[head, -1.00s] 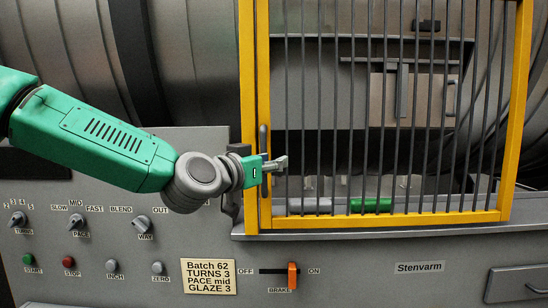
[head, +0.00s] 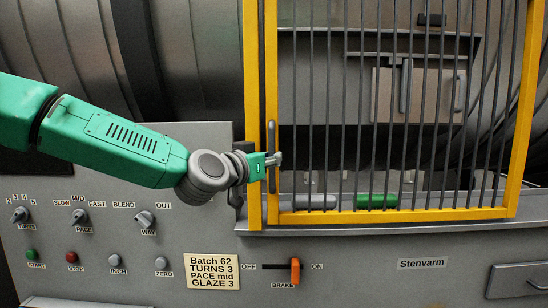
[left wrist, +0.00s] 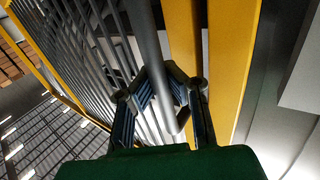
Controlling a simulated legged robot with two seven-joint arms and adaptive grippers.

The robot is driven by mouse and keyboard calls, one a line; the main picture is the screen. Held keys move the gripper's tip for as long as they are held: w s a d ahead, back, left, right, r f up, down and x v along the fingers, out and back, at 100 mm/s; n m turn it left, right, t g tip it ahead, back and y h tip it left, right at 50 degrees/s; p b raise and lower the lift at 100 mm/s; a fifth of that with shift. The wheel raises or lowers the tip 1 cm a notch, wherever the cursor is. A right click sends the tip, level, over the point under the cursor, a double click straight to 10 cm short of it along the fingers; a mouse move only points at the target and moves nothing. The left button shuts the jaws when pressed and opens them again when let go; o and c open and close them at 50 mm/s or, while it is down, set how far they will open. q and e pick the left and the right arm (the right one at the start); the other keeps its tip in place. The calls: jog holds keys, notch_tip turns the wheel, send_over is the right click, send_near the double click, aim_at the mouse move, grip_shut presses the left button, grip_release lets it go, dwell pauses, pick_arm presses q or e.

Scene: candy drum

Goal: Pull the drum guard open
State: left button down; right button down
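The drum guard is a yellow frame (head: 400,215) with upright grey bars, in front of the drum opening in the head view. Its left upright carries a long grey handle (head: 272,140), also seen in the left wrist view (left wrist: 148,40). A narrow dark gap shows between this upright and the fixed yellow post (head: 252,120). My left gripper (head: 275,159) is at the handle's lower half. In the left wrist view its fingers (left wrist: 160,88) close in on both sides of the handle and appear shut on it. My right gripper is not in view.
Below left is a grey control panel with knobs and buttons, including a green start button (head: 32,254) and a red stop button (head: 74,256). An orange brake lever (head: 295,270) sits below the guard. A green piece (head: 377,201) lies behind the bars.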

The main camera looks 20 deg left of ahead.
aim_at(300, 152)
pick_arm(q)
jog(key=shift+a+r, duration=0.25)
jog(key=shift+r, duration=0.05)
jog(key=shift+d+r, duration=0.1)
jog(key=shift+w+d, duration=0.25)
jog(key=shift+d, duration=0.15)
jog(key=c, duration=1.8)
grip_release()
jog(key=shift+w+d, duration=0.15)
jog(key=shift+c, duration=0.2)
jog(key=o, duration=0.3)
jog(key=shift+d, duration=1.35)
jog(key=shift+s+a+f, duration=0.1)
jog(key=shift+s+a, duration=0.05)
jog(key=shift+a, duration=0.35)
jog(key=shift+s+a+f, duration=0.1)
jog(key=shift+a, duration=0.35)
jog(key=v, duration=1.1)
jog(key=shift+s+a+f, duration=0.15)
jog(key=shift+s+a, duration=0.15)
jog(key=shift+s, duration=0.05)
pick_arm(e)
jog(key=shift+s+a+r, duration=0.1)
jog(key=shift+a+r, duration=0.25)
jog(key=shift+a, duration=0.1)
